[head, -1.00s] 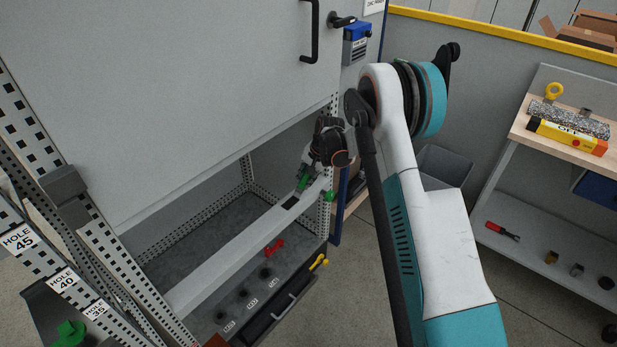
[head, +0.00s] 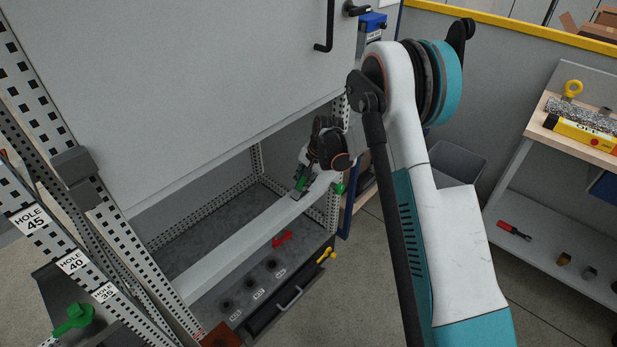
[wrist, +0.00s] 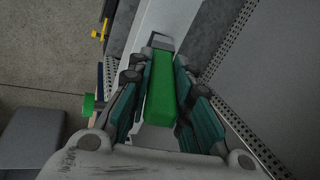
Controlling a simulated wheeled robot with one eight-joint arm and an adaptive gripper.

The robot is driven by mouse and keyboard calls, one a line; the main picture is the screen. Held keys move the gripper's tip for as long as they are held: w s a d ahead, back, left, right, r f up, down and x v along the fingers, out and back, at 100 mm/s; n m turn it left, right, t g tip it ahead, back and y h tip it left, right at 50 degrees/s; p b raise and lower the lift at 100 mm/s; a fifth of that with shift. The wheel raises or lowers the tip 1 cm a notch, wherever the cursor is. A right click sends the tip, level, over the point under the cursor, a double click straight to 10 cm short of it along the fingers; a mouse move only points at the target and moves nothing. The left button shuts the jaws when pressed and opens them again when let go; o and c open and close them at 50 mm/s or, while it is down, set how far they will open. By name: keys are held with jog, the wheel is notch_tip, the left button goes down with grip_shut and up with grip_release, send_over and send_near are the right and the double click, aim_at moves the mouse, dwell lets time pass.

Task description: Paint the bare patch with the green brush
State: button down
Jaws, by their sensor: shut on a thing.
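My gripper (head: 302,183) is shut on the green brush (wrist: 161,88), its fingers on both sides of the green handle in the wrist view. The brush's grey and dark head (wrist: 161,41) points away from my gripper, over the pale grey rail (wrist: 158,20). In the head view the rail (head: 235,238) runs from lower left up to the upright post beside my gripper. A small dark area at the brush tip lies on or just above the rail; I cannot tell whether it is bristles or the bare patch, or whether they touch.
A large grey panel (head: 190,90) hangs above the rail. A perforated post (head: 333,212) and a green knob (head: 339,188) stand close to my gripper. A red handle (head: 282,239) and yellow handle (head: 326,255) are below. A workbench (head: 550,135) is at right.

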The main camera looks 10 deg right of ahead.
jog(key=shift+s+a+b, duration=0.35)
jog(key=shift+a+b, duration=0.05)
jog(key=shift+b, duration=0.15)
jog(key=shift+w+d, duration=3.35)
jog(key=shift+d, duration=1.2)
jog(key=shift+s+a, duration=1.5)
jog(key=shift+a, duration=0.55)
jog(key=shift+s+a, duration=1.45)
jog(key=shift+a, duration=0.55)
jog(key=shift+s+a, duration=1.5)
jog(key=shift+a, duration=0.55)
jog(key=w+d, duration=0.7)
jog(key=d, duration=0.2)
jog(key=shift+d, duration=0.2)
